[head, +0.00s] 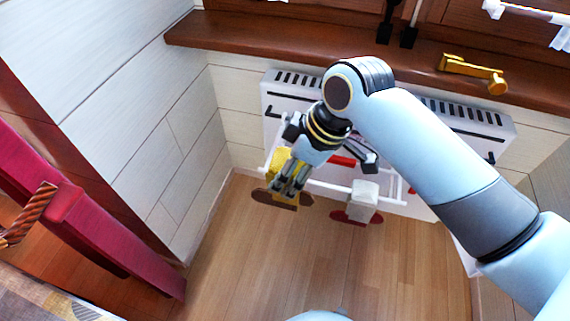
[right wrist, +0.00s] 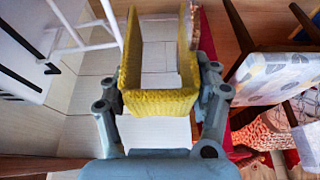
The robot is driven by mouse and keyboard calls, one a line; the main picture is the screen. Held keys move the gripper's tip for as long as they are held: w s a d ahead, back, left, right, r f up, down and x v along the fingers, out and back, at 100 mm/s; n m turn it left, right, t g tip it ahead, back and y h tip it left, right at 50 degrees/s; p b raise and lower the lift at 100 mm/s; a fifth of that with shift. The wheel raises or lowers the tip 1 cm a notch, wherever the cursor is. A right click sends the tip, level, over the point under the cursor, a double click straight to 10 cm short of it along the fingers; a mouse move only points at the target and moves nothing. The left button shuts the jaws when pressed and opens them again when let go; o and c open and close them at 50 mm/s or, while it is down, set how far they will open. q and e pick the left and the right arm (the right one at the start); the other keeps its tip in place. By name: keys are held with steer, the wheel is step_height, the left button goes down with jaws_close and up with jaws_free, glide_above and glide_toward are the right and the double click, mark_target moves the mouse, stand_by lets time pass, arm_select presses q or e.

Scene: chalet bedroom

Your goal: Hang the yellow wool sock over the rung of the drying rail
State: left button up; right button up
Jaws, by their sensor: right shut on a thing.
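The yellow wool sock (head: 277,162) is in my right gripper (head: 285,183), at the left end of the drying rail in the head view. In the right wrist view the sock (right wrist: 160,102) is folded into a U shape between the two fingers (right wrist: 160,95), which are shut on it. The white drying rail (head: 325,187) stands out in front of the radiator; its bars (right wrist: 92,45) show left of the sock in the right wrist view. I cannot tell whether the sock touches a rung. My left gripper is not in view.
A white cloth piece (head: 364,192) hangs on the rail to the right. A brown flat thing (head: 290,200) and a red one (head: 345,216) are below the rail. The radiator (head: 460,120) and the wooden sill (head: 240,42) are behind. The floor in front (head: 260,260) is clear.

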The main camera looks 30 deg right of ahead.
steer(key=w+d+f+b, duration=0.1)
steer(key=d+b, duration=0.1)
steer(key=w+d+f+b, duration=0.1)
steer(key=w+d+b, duration=0.1)
steer(key=w+d+f+b, duration=0.1)
steer(key=w+f+b, duration=0.1)
steer(key=shift+d, duration=0.4)
steer(key=shift+f, duration=0.45)
steer(key=shift+f+b, duration=0.45)
steer(key=shift+f, duration=0.25)
steer(key=shift+f+b, duration=0.35)
steer(key=shift+f, duration=0.4)
steer(key=shift+f+b, duration=0.65)
steer(key=shift+f, duration=0.85)
step_height(320, 180, down, 2)
steer(key=shift+f+b, duration=0.1)
steer(key=shift+b, duration=0.35)
steer(key=shift+f, duration=0.4)
steer(key=shift+f+b, duration=0.2)
steer(key=shift+b, duration=0.1)
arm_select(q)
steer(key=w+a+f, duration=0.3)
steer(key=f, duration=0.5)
